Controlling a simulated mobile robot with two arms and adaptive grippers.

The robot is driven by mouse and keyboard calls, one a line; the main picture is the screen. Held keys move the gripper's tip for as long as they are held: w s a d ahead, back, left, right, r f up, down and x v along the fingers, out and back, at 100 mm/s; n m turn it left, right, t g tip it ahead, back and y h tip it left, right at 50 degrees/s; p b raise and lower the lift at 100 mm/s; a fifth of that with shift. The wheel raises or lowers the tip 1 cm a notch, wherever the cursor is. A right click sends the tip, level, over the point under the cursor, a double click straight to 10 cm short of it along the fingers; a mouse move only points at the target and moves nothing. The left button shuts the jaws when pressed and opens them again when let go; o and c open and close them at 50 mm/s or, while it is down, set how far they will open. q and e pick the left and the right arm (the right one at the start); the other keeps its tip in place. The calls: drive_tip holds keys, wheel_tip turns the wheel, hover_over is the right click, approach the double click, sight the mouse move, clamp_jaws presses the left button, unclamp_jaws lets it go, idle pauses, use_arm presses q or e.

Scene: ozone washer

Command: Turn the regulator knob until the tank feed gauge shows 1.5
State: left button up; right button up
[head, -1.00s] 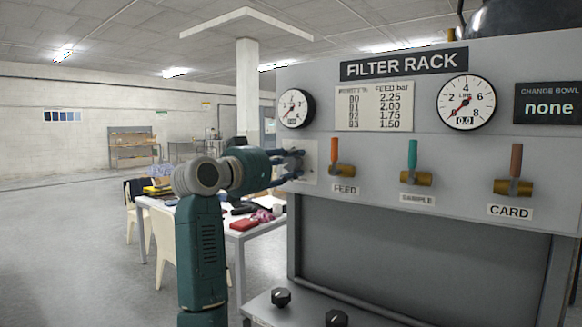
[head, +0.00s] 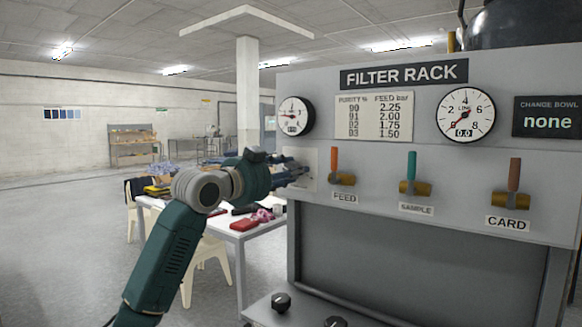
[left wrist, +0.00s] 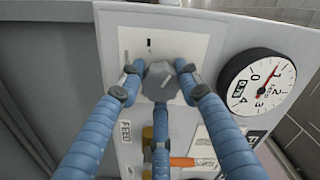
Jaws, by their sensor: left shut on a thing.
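The regulator knob (left wrist: 161,81) is a grey faceted knob on a pale plate at the panel's left side. My left gripper (head: 300,168) has its blue fingers closed around it; the left wrist view shows the fingers (left wrist: 160,92) on several sides of the knob. In the head view the fingers hide the knob. The tank feed gauge (head: 296,117) is the round dial above the plate, also in the left wrist view (left wrist: 262,84). Its red needle lies near 1. Its small digital readout seems to start with 0; the later digits are unclear. My right gripper is out of view.
The FEED valve (head: 341,179), SAMPLE valve (head: 415,188) and CARD valve (head: 512,200) stick out right of the knob. A purity and feed chart (head: 374,116) and a line gauge (head: 465,115) reading 0.0 sit above. A cluttered white table (head: 240,237) stands left behind my arm.

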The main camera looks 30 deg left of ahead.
use_arm(q)
drive_tip(key=shift+f+m+p, duration=0.3)
drive_tip(key=shift+m, duration=0.3)
drive_tip(key=o, duration=1)
drive_tip(key=shift+o, duration=0.8)
drive_tip(key=shift+a+r, duration=0.1)
drive_tip(key=shift+r, duration=0.05)
drive_tip(key=s+a, duration=0.1)
drive_tip(key=s, duration=1.1)
drive_tip(key=shift+w, duration=0.1)
